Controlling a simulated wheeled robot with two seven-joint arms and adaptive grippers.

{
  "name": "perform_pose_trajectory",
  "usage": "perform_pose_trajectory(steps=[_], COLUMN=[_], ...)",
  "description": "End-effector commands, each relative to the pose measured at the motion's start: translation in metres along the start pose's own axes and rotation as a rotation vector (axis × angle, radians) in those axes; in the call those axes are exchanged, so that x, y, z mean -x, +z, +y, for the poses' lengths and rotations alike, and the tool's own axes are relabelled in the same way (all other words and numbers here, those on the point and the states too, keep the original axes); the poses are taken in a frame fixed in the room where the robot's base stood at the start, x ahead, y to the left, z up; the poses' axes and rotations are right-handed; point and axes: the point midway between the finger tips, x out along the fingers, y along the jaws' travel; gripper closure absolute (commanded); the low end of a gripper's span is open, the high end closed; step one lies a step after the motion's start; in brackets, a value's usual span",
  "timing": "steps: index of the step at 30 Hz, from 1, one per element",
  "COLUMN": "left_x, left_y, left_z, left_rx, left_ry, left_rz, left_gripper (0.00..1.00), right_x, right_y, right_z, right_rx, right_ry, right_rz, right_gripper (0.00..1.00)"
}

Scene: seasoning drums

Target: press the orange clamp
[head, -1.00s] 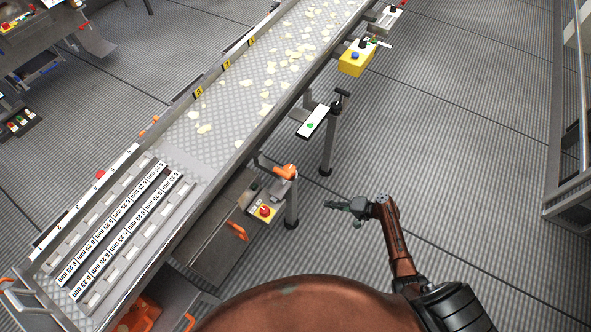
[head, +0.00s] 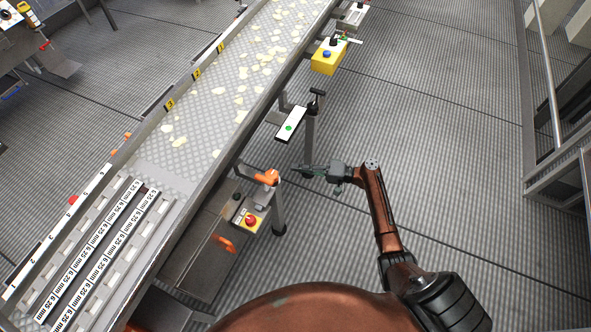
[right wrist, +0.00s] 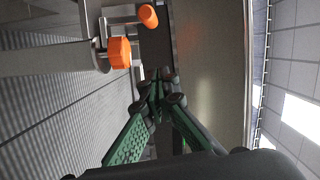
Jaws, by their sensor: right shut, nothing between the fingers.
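The orange clamp (head: 267,177) sits on top of a grey post beside the conveyor in the head view. In the right wrist view an orange knob (right wrist: 119,53), which looks like part of the clamp, shows at the upper left on a metal bar. My right gripper (head: 302,170) is shut and empty, a short way to the right of the clamp and apart from it. Its green and black fingers (right wrist: 160,84) meet near the middle of the right wrist view. My left gripper is not in view.
A white panel with a green button (head: 289,127) and a yellow box with a blue button (head: 327,55) line the conveyor (head: 170,155). The floor on the right is clear.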

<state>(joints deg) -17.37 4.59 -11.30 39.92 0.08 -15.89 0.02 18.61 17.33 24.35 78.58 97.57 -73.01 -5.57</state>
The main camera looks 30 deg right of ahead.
Motion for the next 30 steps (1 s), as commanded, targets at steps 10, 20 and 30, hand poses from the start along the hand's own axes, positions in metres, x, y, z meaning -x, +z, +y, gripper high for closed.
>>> perform_pose_trajectory(steps=[10, 20, 30], left_x=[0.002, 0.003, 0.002], left_y=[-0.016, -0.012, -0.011], left_z=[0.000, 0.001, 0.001], left_rx=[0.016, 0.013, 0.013], left_ry=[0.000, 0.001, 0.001], left_rz=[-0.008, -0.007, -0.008], left_gripper=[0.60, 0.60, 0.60], right_x=[-0.073, -0.082, -0.082], right_y=[0.001, 0.037, 0.040], right_z=[0.002, 0.000, 0.001], right_rx=[-0.002, -0.001, -0.001], right_ry=[-0.001, 0.000, 0.001], right_rz=[-0.002, -0.001, -0.001], right_gripper=[1.00, 1.00, 1.00])
